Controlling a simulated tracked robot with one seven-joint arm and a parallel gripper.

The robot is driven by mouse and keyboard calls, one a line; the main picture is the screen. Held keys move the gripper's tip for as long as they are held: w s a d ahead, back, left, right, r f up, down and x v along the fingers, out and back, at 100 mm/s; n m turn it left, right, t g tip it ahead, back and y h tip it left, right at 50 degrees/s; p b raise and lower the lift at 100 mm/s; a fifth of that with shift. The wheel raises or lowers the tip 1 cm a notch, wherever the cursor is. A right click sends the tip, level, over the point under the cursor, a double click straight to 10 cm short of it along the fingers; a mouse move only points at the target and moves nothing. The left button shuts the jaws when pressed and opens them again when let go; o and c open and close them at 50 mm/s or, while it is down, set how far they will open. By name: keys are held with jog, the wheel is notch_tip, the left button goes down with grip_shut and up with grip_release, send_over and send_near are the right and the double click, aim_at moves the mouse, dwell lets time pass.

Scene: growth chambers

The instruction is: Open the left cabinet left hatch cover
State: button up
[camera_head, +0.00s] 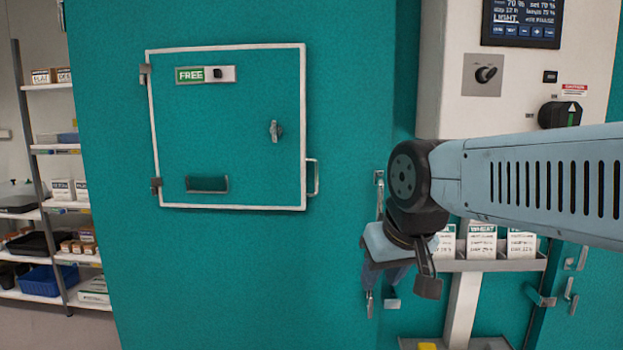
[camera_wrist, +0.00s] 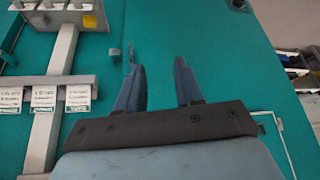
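The hatch cover (camera_head: 228,130) is a teal square panel with a white frame, shut flush in the teal cabinet wall (camera_head: 350,120). Its hinges (camera_head: 156,185) are on the left edge. A small latch knob (camera_head: 276,131) is right of centre, and a white bar handle (camera_head: 313,177) is on the right edge. A green "FREE" label (camera_head: 190,75) sits at the top. My gripper (camera_wrist: 163,75) is open with nothing between its two blue fingers. In the head view it hangs right of the hatch and lower, apart from it. In the wrist view a white frame edge shows at lower right.
A control panel (camera_head: 521,20) with knobs is mounted at upper right. Below it a grey shelf (camera_head: 500,265) holds several small white boxes. Storage racks (camera_head: 45,205) stand at far left.

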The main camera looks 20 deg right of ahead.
jog(key=w+a+r+m+y, duration=0.1)
jog(key=w+a+m+y, duration=0.1)
jog(key=w+m+y, duration=0.5)
jog(key=w+a+r+m+y, duration=0.1)
jog(key=w+r+m+y, duration=0.15)
jog(key=w+m, duration=0.45)
jog(key=w+d+r+m+t+y, duration=0.2)
jog(key=w+d+r+m+t, duration=0.2)
jog(key=w+d+m+t, duration=0.7)
jog(key=w+a+m, duration=0.1)
jog(key=w+a, duration=0.1)
jog(key=w, duration=0.2)
jog(key=w+a+m+g, duration=0.1)
jog(key=w+a, duration=0.1)
jog(key=w, duration=0.2)
jog(key=w+a+m+g, duration=0.1)
jog(key=w+a, duration=0.2)
jog(key=w, duration=0.1)
jog(key=shift+w+a+f+h, duration=0.1)
jog(key=shift+w+h, duration=0.15)
jog(key=shift+w, duration=0.05)
grip_shut()
